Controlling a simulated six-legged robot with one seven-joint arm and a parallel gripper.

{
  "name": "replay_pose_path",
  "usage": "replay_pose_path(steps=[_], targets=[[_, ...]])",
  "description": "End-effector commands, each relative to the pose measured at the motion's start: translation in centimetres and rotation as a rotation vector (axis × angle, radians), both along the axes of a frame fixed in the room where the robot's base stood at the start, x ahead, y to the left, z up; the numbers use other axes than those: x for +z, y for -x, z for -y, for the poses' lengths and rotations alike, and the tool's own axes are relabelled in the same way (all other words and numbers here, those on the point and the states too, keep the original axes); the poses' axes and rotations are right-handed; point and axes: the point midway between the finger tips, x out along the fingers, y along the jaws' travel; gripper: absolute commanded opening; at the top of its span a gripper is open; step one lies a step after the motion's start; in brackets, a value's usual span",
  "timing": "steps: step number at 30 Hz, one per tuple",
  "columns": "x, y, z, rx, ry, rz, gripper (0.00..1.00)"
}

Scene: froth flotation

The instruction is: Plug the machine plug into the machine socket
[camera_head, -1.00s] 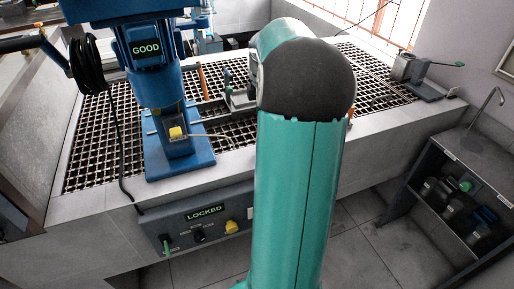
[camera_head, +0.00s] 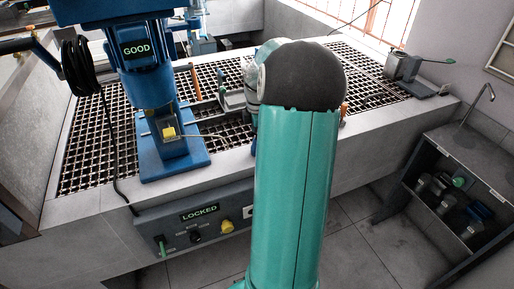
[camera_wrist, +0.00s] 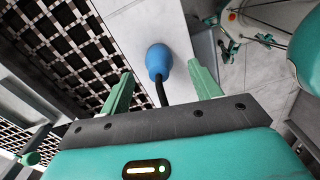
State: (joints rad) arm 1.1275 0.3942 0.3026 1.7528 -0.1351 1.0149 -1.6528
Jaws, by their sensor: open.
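In the wrist view a blue rounded piece with a black cord (camera_wrist: 158,62) lies over the pale bench edge, between the jaws. It looks like the machine plug, but I cannot tell for certain. My gripper (camera_wrist: 160,82) is open, with one green finger on each side of the blue piece and apart from it. In the head view my teal arm hides the gripper and this piece. The blue flotation machine (camera_head: 150,85) stands on the bench with a lit GOOD display. A front panel (camera_head: 210,225) reads LOCKED. I cannot make out the machine socket.
The bench has a dark grating (camera_head: 90,150) and a pale stone rim. A coiled black cable (camera_head: 80,68) hangs left of the machine and runs down to the bench front. A shelf (camera_head: 455,190) with bottles stands at the right. Floor is clear between.

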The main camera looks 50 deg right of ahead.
Motion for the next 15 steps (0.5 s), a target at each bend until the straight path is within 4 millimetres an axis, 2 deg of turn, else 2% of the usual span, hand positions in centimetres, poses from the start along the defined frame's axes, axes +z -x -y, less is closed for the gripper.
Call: replay_pose_path(steps=[5,15], targets=[[-0.3,0.0,0.0,0.0,-0.001,0.0,0.63],[-4.8,-0.3,-0.2,0.0,-0.002,-0.001,0.63]])
